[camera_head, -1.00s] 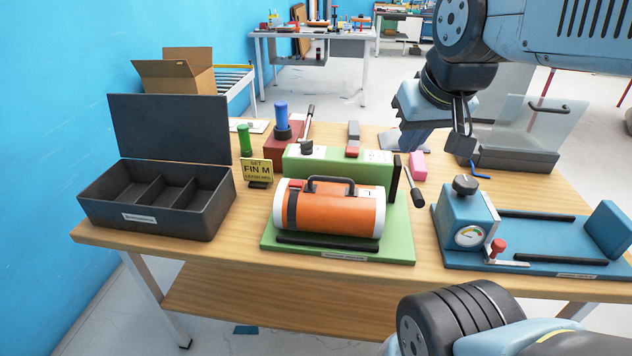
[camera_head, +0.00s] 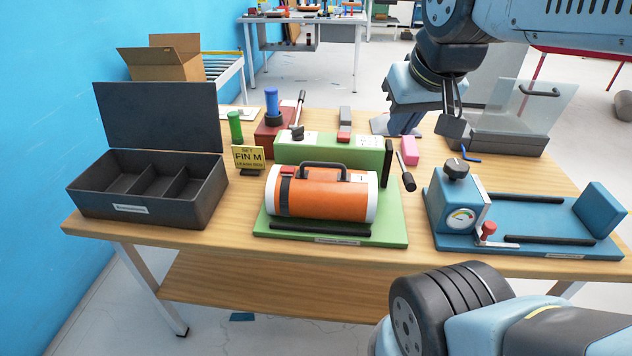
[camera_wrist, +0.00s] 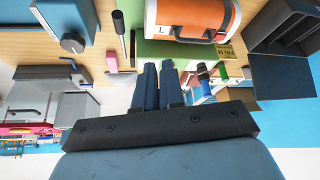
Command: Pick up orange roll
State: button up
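The orange roll (camera_head: 318,193) is a thick cylinder with white ends, a dark strap and a black handle on top. It lies on its side on a green base board (camera_head: 392,232). In the wrist view the roll (camera_wrist: 195,18) is at the top, right of centre, partly cut off. My gripper (camera_head: 402,122) hangs over the back of the table, behind and to the right of the roll, apart from it. In the wrist view its two blue fingers (camera_wrist: 159,66) are close together with nothing visible held; whether they are fully shut is unclear.
A black open box (camera_head: 140,212) with compartments stands left. A green block (camera_head: 330,152) is directly behind the roll. A blue fixture (camera_head: 540,216) with a gauge is right. A yellow sign (camera_head: 248,157), a pink block (camera_head: 409,151) and a black-handled tool (camera_head: 406,178) stand nearby.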

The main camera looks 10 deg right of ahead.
aim_at(310, 190)
jog(key=z, duration=1.25)
jog(key=i, duration=0.1)
jog(key=u, duration=2.7)
jog(key=k, duration=1.45)
jog(key=z, duration=1.35)
jog(key=i, duration=1)
jog(key=u, duration=0.05)
